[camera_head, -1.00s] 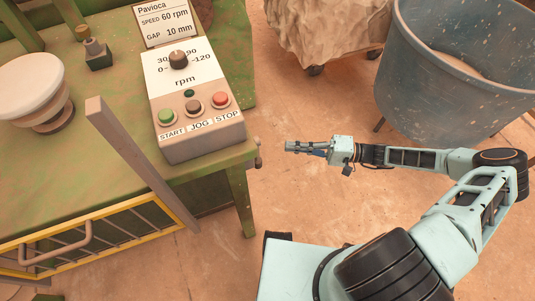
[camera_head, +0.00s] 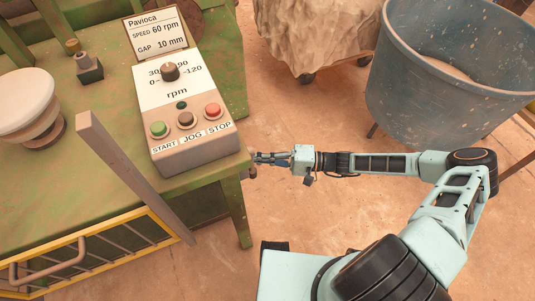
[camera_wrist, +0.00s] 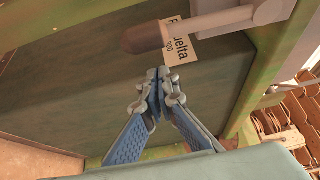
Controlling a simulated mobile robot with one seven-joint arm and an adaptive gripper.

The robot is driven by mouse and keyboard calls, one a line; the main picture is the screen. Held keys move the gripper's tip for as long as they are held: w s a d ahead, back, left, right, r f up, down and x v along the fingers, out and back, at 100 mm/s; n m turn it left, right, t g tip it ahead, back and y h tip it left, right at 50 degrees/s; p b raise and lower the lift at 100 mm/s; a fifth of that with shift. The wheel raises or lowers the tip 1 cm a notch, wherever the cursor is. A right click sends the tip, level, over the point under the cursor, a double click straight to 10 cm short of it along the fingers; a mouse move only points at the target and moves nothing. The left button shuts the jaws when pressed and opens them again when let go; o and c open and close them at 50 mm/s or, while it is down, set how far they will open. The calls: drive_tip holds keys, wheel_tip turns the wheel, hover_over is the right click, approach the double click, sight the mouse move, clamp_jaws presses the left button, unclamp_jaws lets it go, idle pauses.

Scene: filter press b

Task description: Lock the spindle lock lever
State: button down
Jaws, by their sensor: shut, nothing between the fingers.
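A lever with a dark brown knob (camera_wrist: 143,38) and a grey rod (camera_wrist: 225,20) crosses the top of the wrist view; it looks like the spindle lock lever. Its rod ends in a pale block at the upper right. A white label (camera_wrist: 185,48) behind it is partly covered by the lever. My gripper (camera_wrist: 158,75) is shut and empty, its tips below the knob in the picture; contact is not visible. In the head view my gripper (camera_head: 259,158) is at the table's right edge, beside a small knob-like part (camera_head: 250,172).
A control box (camera_head: 195,150) with a dial and buttons stands on the green table (camera_head: 110,100). A grey upright bar (camera_head: 130,175) and a yellow-framed guard (camera_head: 130,240) are at the left. A blue tub (camera_head: 430,100) stands on the right.

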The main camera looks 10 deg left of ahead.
drive_tip(key=shift+s+d, duration=0.3)
drive_tip(key=shift+s, duration=0.3)
drive_tip(key=shift+s+d, duration=0.3)
drive_tip(key=shift+s, duration=0.25)
drive_tip(key=shift+d, duration=0.15)
